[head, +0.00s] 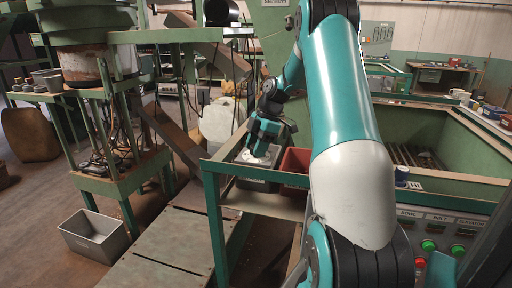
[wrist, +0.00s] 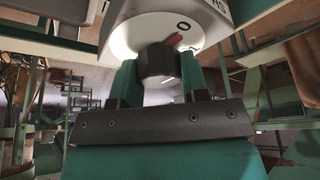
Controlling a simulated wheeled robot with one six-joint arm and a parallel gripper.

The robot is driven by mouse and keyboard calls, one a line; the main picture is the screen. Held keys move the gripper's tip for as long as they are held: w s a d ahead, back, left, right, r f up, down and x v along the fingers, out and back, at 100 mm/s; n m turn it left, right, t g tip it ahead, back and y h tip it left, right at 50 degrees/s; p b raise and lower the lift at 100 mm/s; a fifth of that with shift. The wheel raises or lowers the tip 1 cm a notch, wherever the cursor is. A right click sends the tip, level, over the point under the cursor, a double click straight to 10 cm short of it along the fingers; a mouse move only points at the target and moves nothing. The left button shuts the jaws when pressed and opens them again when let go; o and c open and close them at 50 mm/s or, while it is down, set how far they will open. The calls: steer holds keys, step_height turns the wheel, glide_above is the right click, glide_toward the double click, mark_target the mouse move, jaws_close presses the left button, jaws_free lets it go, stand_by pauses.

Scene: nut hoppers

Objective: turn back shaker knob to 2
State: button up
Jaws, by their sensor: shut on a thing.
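In the wrist view a dark round knob (wrist: 155,60) sits in front of a white dial plate (wrist: 122,42). A reddish pointer (wrist: 174,39) on the knob slants up and right, close to the printed 0. In the head view my gripper (head: 266,138) reaches down to the white dial (head: 254,159) on a grey box; the knob is hidden there.
A red bin (head: 294,166) stands just right of the dial box. A green frame (head: 213,205) stands in front of it. A panel with green and red buttons (head: 428,245) is at lower right. A grey tray (head: 95,235) lies on the floor at left.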

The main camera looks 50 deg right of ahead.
steer(key=shift+f+m+t+b, duration=0.1)
steer(key=shift+m+t+b, duration=0.3)
steer(key=shift+m+b, duration=0.55)
steer(key=m+b, duration=0.1)
steer(key=m, duration=0.1)
steer(key=m+t+h+b, duration=0.1)
steer(key=m, duration=0.2)
steer(key=shift+h, duration=0.3)
steer(key=m+h+b, duration=0.1)
steer(key=m, duration=0.2)
steer(key=shift+m+t+b, duration=0.25)
steer(key=shift+t+b, duration=0.1)
steer(key=shift+t, duration=0.05)
steer(key=m+h+b, duration=0.1)
steer(key=m+h, duration=0.1)
steer(key=m, duration=0.1)
steer(key=shift+m, duration=0.3)
steer(key=m+h, duration=0.1)
steer(key=m, duration=0.1)
steer(key=m+b, duration=0.1)
steer(key=m, duration=0.2)
steer(key=shift+h, duration=0.4)
steer(key=shift+m+g+h, duration=0.35)
steer(key=shift+m+g, duration=0.05)
steer(key=shift+m, duration=0.75)
steer(key=shift+m+g+h, duration=0.35)
steer(key=shift+m+g, duration=0.05)
steer(key=shift+m, duration=0.75)
